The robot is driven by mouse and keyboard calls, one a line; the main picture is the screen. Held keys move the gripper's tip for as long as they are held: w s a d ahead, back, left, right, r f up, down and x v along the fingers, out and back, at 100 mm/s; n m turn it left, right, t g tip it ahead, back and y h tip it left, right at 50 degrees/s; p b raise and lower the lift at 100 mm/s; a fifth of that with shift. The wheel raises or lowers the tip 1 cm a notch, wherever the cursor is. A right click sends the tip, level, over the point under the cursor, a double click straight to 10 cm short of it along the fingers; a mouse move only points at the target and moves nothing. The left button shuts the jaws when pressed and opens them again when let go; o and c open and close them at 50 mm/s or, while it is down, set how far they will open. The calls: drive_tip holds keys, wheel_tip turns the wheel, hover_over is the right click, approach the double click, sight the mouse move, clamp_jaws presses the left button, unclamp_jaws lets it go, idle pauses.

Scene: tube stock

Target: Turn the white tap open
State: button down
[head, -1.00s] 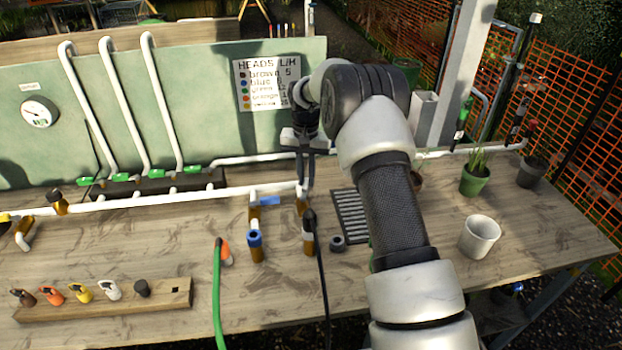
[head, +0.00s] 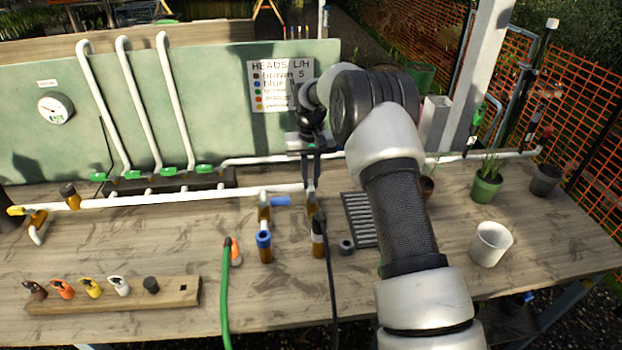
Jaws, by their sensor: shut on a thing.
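My gripper (head: 311,183) points down at the right end of the white pipe, its two fingers close together around the top of a brass tap (head: 313,207). I take this to be the white tap. Its handle is hidden between the fingers, so I cannot tell which way it is turned. A black hose with a white collar (head: 318,228) hangs from below it. Just left stands another brass tap with a blue handle (head: 281,201) pointing right, and a blue fitting (head: 264,240) under it.
A green hose (head: 226,290) and a dark grille (head: 361,220) flank the taps. A wooden rack (head: 180,291) holds several coloured heads at front left. A white cup (head: 491,244) and potted plants (head: 487,187) stand at right. A green panel (head: 225,110) rises behind.

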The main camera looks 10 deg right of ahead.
sight(310, 183)
drive_tip(key=c, duration=1.7)
unclamp_jaws()
drive_tip(key=shift+r, duration=0.1)
wheel_tip(310, 183, up, 17)
drive_tip(key=shift+r, duration=0.15)
